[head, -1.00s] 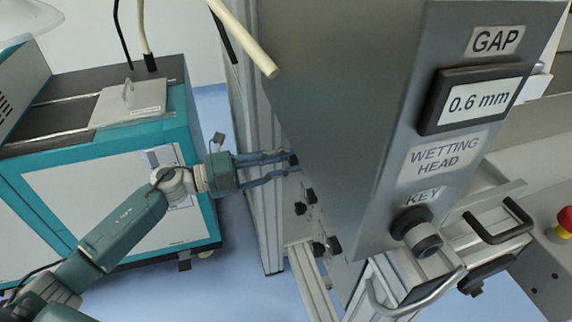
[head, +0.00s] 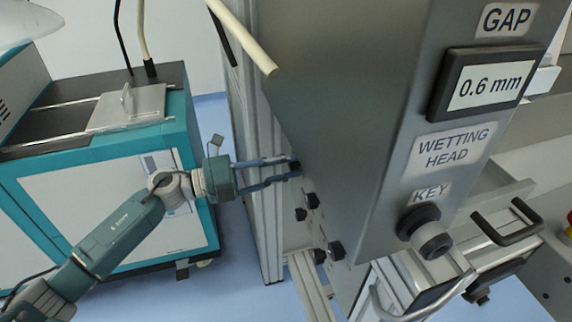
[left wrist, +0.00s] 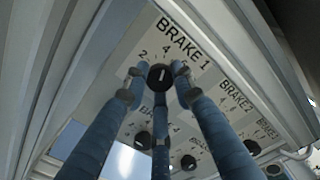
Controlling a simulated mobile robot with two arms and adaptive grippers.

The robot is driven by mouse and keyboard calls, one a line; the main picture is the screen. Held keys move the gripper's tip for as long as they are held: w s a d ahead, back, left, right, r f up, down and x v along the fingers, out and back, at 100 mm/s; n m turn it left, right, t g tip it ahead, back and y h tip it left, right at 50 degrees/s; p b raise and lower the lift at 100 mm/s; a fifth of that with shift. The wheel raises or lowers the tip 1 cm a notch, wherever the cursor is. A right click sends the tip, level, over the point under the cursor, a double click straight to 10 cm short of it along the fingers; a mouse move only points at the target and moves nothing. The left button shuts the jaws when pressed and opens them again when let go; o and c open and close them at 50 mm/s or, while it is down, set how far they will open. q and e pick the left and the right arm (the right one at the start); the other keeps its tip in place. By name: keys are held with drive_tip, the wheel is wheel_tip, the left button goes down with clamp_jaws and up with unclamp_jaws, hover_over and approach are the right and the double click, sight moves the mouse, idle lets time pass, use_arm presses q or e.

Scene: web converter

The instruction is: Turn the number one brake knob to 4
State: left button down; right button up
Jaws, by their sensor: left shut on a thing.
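The brake 1 knob (left wrist: 160,77) is black with a white pointer mark, under the "BRAKE 1" label in the left wrist view. Numbers including 2 and 4 (left wrist: 166,47) are printed around it. The pointer looks roughly upright in that picture; the exact number it marks is hard to tell. My right gripper is not in view.
Other black knobs sit close by: one below (left wrist: 143,139), another (left wrist: 189,162), and one beyond the "BRAKE 2" label (left wrist: 252,146). The grey panel (head: 345,110) with a "0.6 mm" display stands right of the gripper. A teal cabinet (head: 110,190) stands at left.

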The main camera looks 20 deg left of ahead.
use_arm(q)
drive_tip(key=c, duration=1.4)
unclamp_jaws()
drive_tip(key=shift+s+d+f, duration=0.2)
drive_tip(key=shift+s+f, duration=0.05)
drive_tip(key=shift+c, duration=0.2)
drive_tip(key=shift+r, duration=0.1)
drive_tip(key=v, duration=1.2)
